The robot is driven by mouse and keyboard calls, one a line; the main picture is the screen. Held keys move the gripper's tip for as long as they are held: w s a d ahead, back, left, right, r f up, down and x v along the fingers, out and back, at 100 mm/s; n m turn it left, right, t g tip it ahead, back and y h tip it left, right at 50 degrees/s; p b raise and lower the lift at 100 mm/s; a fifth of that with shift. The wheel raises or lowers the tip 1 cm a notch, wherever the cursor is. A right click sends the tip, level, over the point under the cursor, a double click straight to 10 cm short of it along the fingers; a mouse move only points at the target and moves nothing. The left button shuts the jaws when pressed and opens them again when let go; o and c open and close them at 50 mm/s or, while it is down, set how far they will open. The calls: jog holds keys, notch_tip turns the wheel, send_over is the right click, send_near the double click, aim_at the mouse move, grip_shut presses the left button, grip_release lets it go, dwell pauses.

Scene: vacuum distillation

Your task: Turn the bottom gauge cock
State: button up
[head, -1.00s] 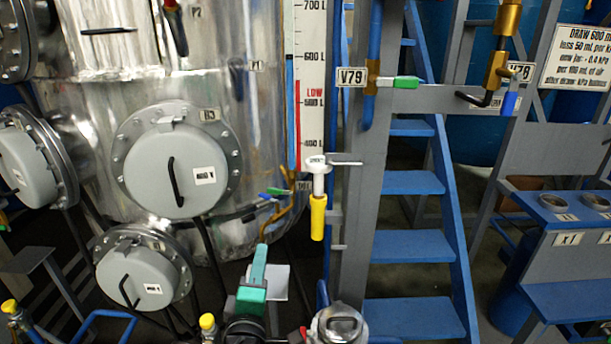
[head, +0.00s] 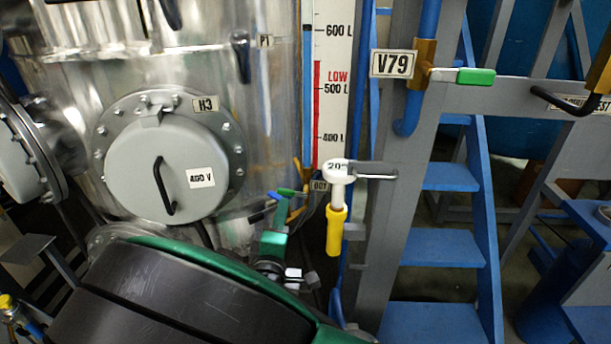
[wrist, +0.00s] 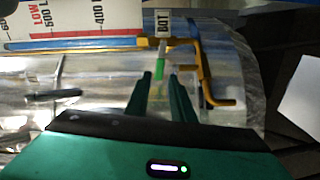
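The bottom gauge cock has a small green lever (wrist: 159,69) under a "BOT" tag (wrist: 163,24) in the wrist view, beside a bent brass pipe (wrist: 203,75). In the head view the green lever (head: 289,192) is small, left of the "BOT" tag (head: 319,185) at the foot of the level gauge (head: 331,80). My gripper (wrist: 163,78) is open, its two teal fingers apart. The lever's end appears between the fingertips in the picture; contact cannot be told. In the head view my gripper (head: 274,238) is just below the lever, seen edge-on.
A white-capped, yellow-ended fitting (head: 337,215) stands close right of the gripper. A blue lever end (head: 277,198) is beside the green lever. The steel vessel with its round hatch (head: 167,165) is behind. Valve V79 (head: 476,76) and blue stairs (head: 440,247) are at right.

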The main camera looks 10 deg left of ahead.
aim_at(285, 193)
jog(key=shift+w+a, duration=0.2)
jog(key=shift+w, duration=1.35)
jog(key=shift+w+a, duration=0.15)
jog(key=shift+w, duration=1.4)
